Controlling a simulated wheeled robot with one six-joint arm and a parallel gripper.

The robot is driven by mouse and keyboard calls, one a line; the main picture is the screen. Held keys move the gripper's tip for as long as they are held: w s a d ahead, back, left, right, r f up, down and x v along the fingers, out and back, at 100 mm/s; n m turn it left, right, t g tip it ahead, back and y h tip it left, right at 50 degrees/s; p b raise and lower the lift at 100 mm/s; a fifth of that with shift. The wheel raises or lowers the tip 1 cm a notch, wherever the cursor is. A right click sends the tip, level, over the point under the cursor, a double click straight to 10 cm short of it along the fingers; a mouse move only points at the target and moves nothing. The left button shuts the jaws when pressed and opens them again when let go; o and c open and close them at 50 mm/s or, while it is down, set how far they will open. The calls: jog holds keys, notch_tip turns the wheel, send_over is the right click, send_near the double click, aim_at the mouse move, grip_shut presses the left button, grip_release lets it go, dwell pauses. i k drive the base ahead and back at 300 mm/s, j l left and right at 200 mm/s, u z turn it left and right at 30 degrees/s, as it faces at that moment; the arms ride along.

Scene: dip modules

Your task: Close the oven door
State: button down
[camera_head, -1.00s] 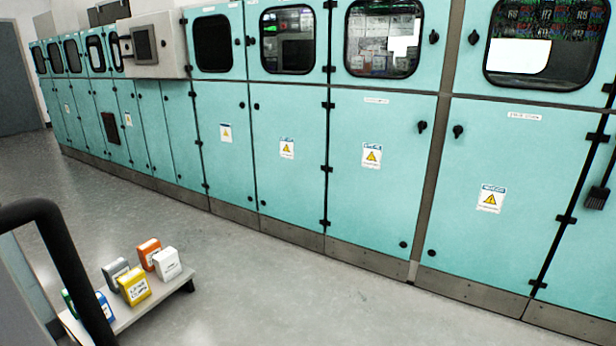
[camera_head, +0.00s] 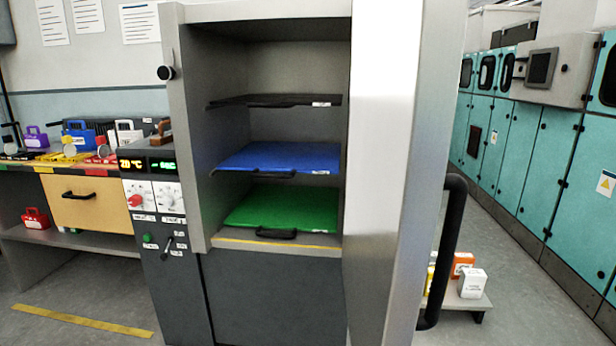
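The oven (camera_head: 183,130) stands upright in the middle of the view with its chamber open. Inside are a black tray (camera_head: 275,100) at the top, a blue tray (camera_head: 280,158) in the middle and a green tray (camera_head: 285,210) at the bottom. The oven door (camera_head: 385,170) is swung open on the right side and seen nearly edge-on. Its black bar handle (camera_head: 450,250) is on the door's right-hand face. A control panel (camera_head: 155,205) with a 20 °C display is left of the chamber. My gripper is not in view.
A workbench with a wooden drawer (camera_head: 92,215) and several coloured items is at left. Teal cabinets (camera_head: 545,160) line the right. A low platform (camera_head: 470,298) with small boxes stands on the floor behind the door handle.

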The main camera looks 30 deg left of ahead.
aim_at(406, 56)
jog(key=i+l+u, duration=0.15)
jog(key=l+u, duration=0.15)
jog(key=u, duration=0.15)
jog(key=i+l+u, duration=0.1)
jog(key=l+u, duration=0.5)
jog(key=u, duration=0.25)
jog(key=l+u, duration=0.4)
jog(key=i+l+u, duration=0.45)
jog(key=l, duration=0.3)
jog(key=i+l+u, duration=0.2)
jog(key=l, duration=0.2)
jog(key=k, duration=0.05)
